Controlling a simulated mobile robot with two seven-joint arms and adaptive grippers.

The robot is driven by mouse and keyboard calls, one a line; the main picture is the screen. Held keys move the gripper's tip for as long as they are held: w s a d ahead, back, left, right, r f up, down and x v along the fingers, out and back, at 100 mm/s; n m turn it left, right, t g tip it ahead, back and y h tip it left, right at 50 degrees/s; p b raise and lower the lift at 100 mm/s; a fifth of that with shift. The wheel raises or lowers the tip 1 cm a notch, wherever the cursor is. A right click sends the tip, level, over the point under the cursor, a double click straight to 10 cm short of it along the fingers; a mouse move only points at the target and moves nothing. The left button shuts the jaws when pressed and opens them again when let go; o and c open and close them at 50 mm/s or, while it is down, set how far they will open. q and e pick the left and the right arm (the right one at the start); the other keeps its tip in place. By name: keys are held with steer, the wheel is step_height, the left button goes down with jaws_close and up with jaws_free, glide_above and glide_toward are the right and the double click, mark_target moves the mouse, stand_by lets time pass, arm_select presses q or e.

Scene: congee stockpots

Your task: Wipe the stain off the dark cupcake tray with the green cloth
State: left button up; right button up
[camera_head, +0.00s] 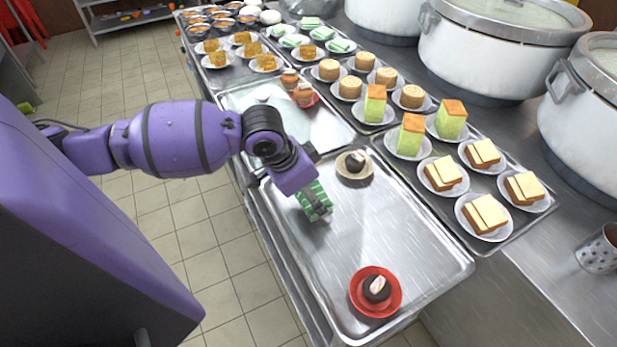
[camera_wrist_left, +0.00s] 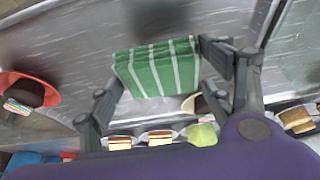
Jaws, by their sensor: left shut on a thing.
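The green cloth (camera_head: 315,203) with white stripes is in my left gripper (camera_head: 308,182), which is shut on it. The left wrist view shows the cloth (camera_wrist_left: 158,70) between the two fingers. The dark cupcake tray (camera_head: 385,235) is a silver metal tray. It holds a dark cupcake (camera_head: 376,288) on a red plate (camera_head: 358,298) and another dark cupcake (camera_head: 355,160) on a beige plate (camera_head: 345,172). The cloth is over the tray's left part; whether it touches is unclear. No stain is clearly visible; a small pale mark shows beside the cloth's lower edge. My right gripper is out of view.
A neighbouring tray (camera_head: 330,128) holds orange-brown cupcakes (camera_head: 302,93). Another tray (camera_head: 490,245) on the right holds plated cakes and sandwiches. Large pots (camera_head: 470,60) stand behind, and a metal cup (camera_head: 600,250) stands far right. The cupcake tray's middle is clear.

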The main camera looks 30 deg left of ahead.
arm_select(q)
step_height(320, 180, up, 2)
steer(key=shift+w+a+r+p, duration=0.1)
steer(key=shift+r+p, duration=0.05)
steer(key=shift+p, duration=0.45)
steer(key=shift+r+p, duration=0.55)
steer(key=shift+r, duration=0.35)
steer(key=shift+f, duration=0.15)
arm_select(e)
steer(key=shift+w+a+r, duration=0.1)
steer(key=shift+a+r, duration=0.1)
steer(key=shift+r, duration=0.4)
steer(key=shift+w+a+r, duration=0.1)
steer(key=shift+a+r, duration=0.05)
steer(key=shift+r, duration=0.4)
